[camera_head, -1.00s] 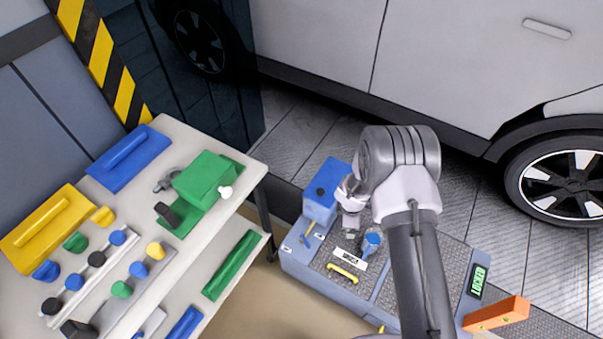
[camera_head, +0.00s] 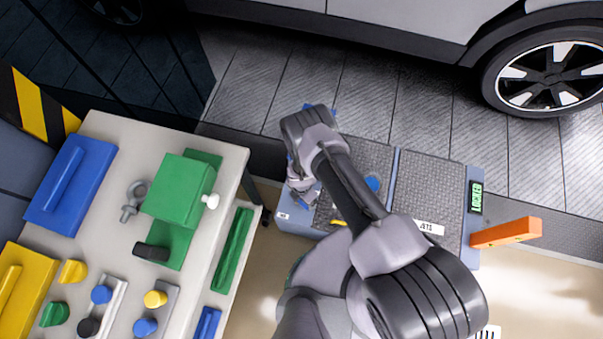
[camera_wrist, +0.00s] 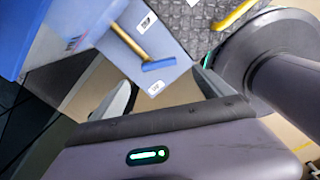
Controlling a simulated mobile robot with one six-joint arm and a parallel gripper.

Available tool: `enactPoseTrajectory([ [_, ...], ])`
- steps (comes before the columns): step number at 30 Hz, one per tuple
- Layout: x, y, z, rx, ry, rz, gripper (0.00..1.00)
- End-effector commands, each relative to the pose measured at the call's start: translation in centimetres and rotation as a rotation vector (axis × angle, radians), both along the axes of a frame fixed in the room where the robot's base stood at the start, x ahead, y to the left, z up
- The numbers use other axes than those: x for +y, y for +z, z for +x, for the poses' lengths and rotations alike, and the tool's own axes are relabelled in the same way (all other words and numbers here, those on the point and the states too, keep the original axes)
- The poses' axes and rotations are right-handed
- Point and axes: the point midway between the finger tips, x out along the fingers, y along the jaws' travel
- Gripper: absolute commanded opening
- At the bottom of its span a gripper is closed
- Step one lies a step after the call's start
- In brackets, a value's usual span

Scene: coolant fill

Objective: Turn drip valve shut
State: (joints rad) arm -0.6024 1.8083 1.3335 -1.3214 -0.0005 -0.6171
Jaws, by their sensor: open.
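In the wrist view, a small brass stem with a blue bar handle (camera_wrist: 158,64), which looks like the drip valve, is on the cart's blue-grey front edge beside a blue tank (camera_wrist: 28,30). My gripper (camera_wrist: 165,82) is open, its two fingers spread below the blue handle in the picture. Nothing is between the fingers, and I cannot tell how far the handle is from them. In the head view my gripper (camera_head: 302,190) is over the cart's left front corner. My arm and gripper hide the valve and most of the tank there.
The cart (camera_head: 300,222) has a grey textured top, a blue cap (camera_head: 372,183) and a yellow handle (camera_wrist: 236,14). An orange block (camera_head: 506,232) projects at its right. A workbench (camera_head: 105,135) with a green vise (camera_head: 180,190) is close on the left. A car (camera_head: 420,25) stands behind.

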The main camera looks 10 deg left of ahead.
Motion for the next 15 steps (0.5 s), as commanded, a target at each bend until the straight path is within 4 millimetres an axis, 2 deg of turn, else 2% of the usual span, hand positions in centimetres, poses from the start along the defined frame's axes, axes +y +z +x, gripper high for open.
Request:
enactPoseTrajectory([
  [1, 0.0, -2.2, 0.0, 0.000, 0.000, 0.000, 0.90],
  [7, 0.0, -6.6, 0.0, 0.000, -0.001, 0.000, 0.90],
  [10, 0.0, -7.9, 0.0, 0.000, -0.001, 0.000, 0.90],
  [15, 0.0, -8.2, 0.0, 0.000, -0.001, 0.000, 0.90],
])
